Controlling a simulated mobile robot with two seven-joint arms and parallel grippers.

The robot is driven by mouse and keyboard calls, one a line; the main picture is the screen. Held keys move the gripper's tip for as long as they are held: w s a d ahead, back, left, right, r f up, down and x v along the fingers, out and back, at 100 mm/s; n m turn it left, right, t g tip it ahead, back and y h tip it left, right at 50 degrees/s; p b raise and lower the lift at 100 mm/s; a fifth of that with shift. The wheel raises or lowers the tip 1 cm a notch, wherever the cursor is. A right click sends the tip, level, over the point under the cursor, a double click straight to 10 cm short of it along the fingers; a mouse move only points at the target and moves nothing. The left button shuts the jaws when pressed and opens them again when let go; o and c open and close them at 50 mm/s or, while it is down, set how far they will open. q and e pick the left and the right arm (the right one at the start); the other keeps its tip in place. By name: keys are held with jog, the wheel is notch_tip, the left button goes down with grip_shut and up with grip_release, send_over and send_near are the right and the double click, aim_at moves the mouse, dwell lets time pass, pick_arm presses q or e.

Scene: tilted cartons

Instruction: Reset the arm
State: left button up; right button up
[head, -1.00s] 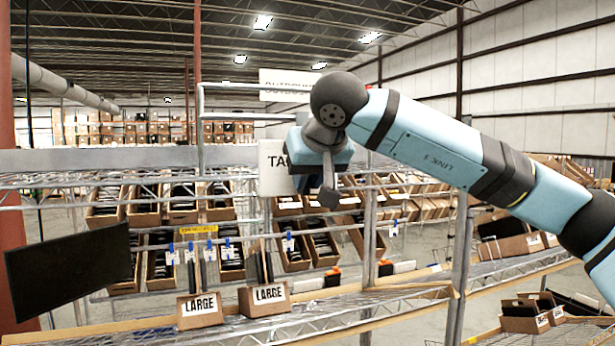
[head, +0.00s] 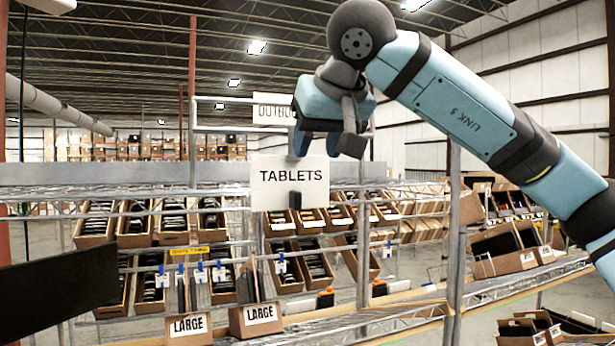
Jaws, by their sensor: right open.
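My right arm comes in from the right in the head view, with blue links and dark joints, raised high over the rack. My right gripper (head: 326,146) hangs from its wrist at the upper middle, fingers pointing down. It is open, with nothing seen between the fingers. My left gripper is not in view.
A wire rack holds tilted cartons (head: 95,222) with dark items. Two cartons marked LARGE (head: 190,325) stand on its lower front shelf. More cartons (head: 503,262) sit at the right. A dark flat panel (head: 55,300) fills the lower left.

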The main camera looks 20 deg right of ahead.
jog(key=s+a+f+m+g+y, duration=0.1)
jog(key=a+f+m+g+y, duration=0.35)
jog(key=a+f+y, duration=0.35)
jog(key=s+a+f+m+g+y+p, duration=0.1)
jog(key=a+f+m+g+y, duration=0.4)
jog(key=f, duration=0.6)
jog(key=s+a+f+m+g+y, duration=0.1)
jog(key=a+f+m+g+y, duration=0.2)
jog(key=a+f+m+y, duration=0.5)
jog(key=d+f+m+t+h+p, duration=0.1)
jog(key=d+f+m+t+h, duration=0.45)
jog(key=f+m+t, duration=0.9)
jog(key=d+f+m+t+h, duration=0.4)
jog(key=d+f+m+t, duration=0.45)
jog(key=m, duration=1.15)
jog(key=s+d+f+m+g+h, duration=0.2)
jog(key=s+f+m, duration=0.3)
jog(key=f, duration=0.4)
jog(key=s+d+f+m+g+h, duration=0.2)
jog(key=s+f+m+g+h, duration=0.2)
jog(key=s+f+m, duration=0.2)
jog(key=s+d+f+m+g+h, duration=0.3)
jog(key=s+f+m, duration=0.3)
jog(key=s+f, duration=0.3)
notch_tip(320, 180, down, 4)
jog(key=shift+s+r+p, duration=0.2)
jog(key=shift+r+p, duration=0.05)
jog(key=shift+p, duration=0.05)
